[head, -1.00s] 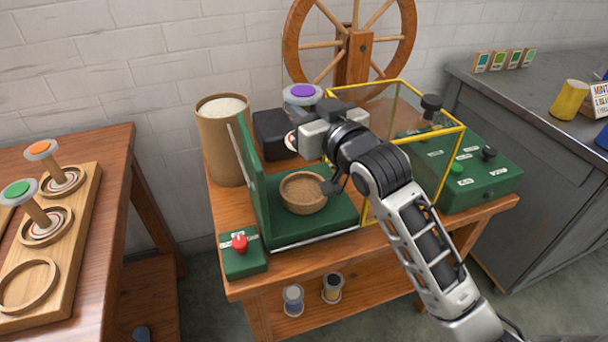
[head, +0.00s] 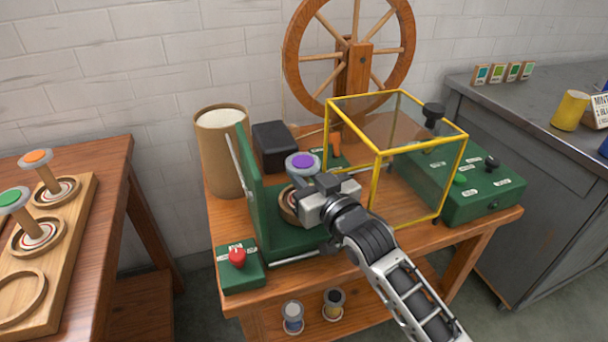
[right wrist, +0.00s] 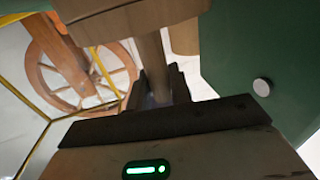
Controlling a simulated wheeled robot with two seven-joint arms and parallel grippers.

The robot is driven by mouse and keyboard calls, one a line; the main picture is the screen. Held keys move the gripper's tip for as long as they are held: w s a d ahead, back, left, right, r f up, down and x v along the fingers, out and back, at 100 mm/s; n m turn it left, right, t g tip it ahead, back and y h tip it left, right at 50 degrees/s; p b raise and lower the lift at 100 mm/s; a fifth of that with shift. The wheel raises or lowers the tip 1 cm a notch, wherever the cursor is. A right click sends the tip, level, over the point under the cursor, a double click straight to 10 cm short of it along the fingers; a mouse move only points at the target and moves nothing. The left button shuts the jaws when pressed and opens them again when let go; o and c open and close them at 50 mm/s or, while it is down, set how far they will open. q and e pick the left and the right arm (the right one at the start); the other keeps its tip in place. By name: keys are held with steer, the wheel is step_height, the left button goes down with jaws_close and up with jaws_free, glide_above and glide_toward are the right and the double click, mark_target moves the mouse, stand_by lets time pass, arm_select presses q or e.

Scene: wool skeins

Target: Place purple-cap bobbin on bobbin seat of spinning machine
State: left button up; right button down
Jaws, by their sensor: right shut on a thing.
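The purple-cap bobbin (head: 302,161) is held upright, or nearly so, in my right gripper (head: 305,193). In the right wrist view the bobbin's shaft (right wrist: 153,65) stands between the gripper's two dark fingers (right wrist: 157,92). The round wooden bobbin seat (head: 287,206) on the green spinning machine (head: 270,236) is mostly hidden behind the gripper and bobbin. The bobbin appears over the seat. Its lower end is hidden in the head view, so I cannot tell whether it touches the seat. My left gripper is not in view.
A green upright plate (head: 250,180) stands just left of the seat, and a yellow-framed clear guard (head: 376,178) is at its right. A red knob (head: 237,257) sits at front left. Orange-cap (head: 36,158) and green-cap (head: 14,199) bobbins stand on a wooden rack (head: 62,262) at left.

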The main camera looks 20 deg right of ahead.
steer(key=shift+f, duration=0.2)
steer(key=c, duration=1.3)
jaws_free()
steer(key=shift+o, duration=0.2)
steer(key=shift+r, duration=0.25)
steer(key=v, duration=1.1)
arm_select(q)
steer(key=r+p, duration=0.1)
steer(key=p, duration=0.2)
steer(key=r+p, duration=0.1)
steer(key=p, duration=0.2)
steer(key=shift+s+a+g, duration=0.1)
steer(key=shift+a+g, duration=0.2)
arm_select(e)
steer(key=s+a+f+g, duration=0.4)
steer(key=s+f+g, duration=0.3)
steer(key=s+f, duration=0.5)
steer(key=shift+s+a+h, duration=0.2)
steer(key=shift+s+h, duration=0.1)
steer(key=shift+s, duration=0.55)
